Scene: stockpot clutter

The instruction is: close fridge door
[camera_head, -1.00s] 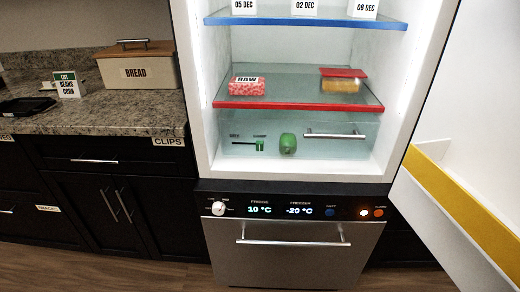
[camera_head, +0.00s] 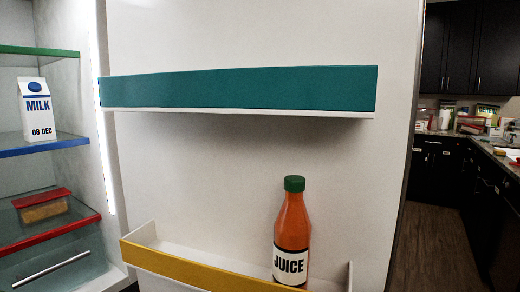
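The fridge door (camera_head: 200,160) stands open and fills the middle of the head view, its white inner face toward me. It carries an upper shelf with a teal front (camera_head: 240,90) and a lower bin with a yellow front (camera_head: 190,268). An orange juice bottle (camera_head: 291,235) with a green cap stands upright in the lower bin. The fridge interior (camera_head: 65,90) shows at the left, with its lit edge beside the door. Neither of my grippers shows in the view.
Inside the fridge, a milk carton (camera_head: 37,110) stands on the blue-edged shelf and a red-lidded container (camera_head: 42,205) on the red-edged one. To the right past the door are bare wooden floor (camera_head: 432,245), dark cabinets (camera_head: 475,50) and a cluttered counter.

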